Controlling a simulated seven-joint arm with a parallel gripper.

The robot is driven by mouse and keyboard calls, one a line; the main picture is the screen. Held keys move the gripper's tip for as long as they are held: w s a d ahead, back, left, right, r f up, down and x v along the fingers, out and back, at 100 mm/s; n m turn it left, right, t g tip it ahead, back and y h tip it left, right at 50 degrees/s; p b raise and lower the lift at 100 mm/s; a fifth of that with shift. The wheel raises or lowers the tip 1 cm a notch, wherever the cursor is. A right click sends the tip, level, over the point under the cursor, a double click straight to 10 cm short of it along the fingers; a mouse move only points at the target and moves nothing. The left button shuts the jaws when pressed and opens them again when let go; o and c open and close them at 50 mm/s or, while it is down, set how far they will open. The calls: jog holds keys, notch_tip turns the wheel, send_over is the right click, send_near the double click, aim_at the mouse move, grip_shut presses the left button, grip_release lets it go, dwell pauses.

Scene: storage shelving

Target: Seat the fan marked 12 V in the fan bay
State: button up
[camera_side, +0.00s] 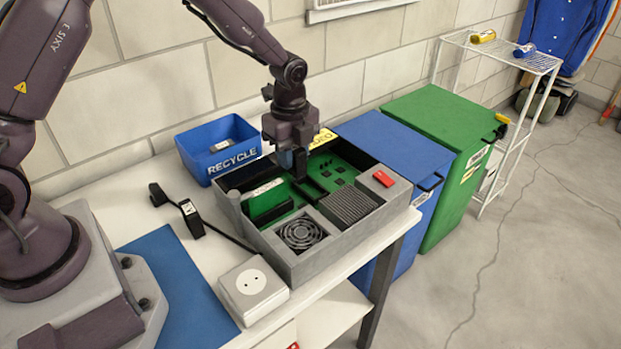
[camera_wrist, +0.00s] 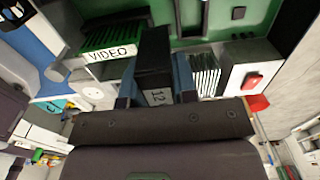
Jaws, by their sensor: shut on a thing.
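My gripper (camera_side: 293,155) is shut on a dark, flat fan (camera_side: 301,164), held on edge above the green board inside the grey open case (camera_side: 325,258). In the wrist view the fan (camera_wrist: 153,60) stands between the fingers of my gripper (camera_wrist: 157,82), and its pale label reads "12"; any further marking is hidden or too small. A square compartment at the case's front corner shows a round fan-like grille (camera_side: 302,233); I cannot tell whether this is a fan or the bay's floor grille. The held fan is behind this compartment and apart from it.
Inside the case are a green card labelled VIDEO (camera_wrist: 108,53), a finned heatsink (camera_side: 351,207) and a grey box with a red switch (camera_side: 383,179). A blue RECYCLE bin (camera_side: 217,147) stands behind left.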

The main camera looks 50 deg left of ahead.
jog(key=w+f, duration=0.4)
jog(key=f, duration=0.1)
jog(key=shift+w+f, duration=0.15)
jog(key=shift+f, duration=0.05)
jog(key=shift+w+f, duration=0.15)
jog(key=shift+f, duration=1.55)
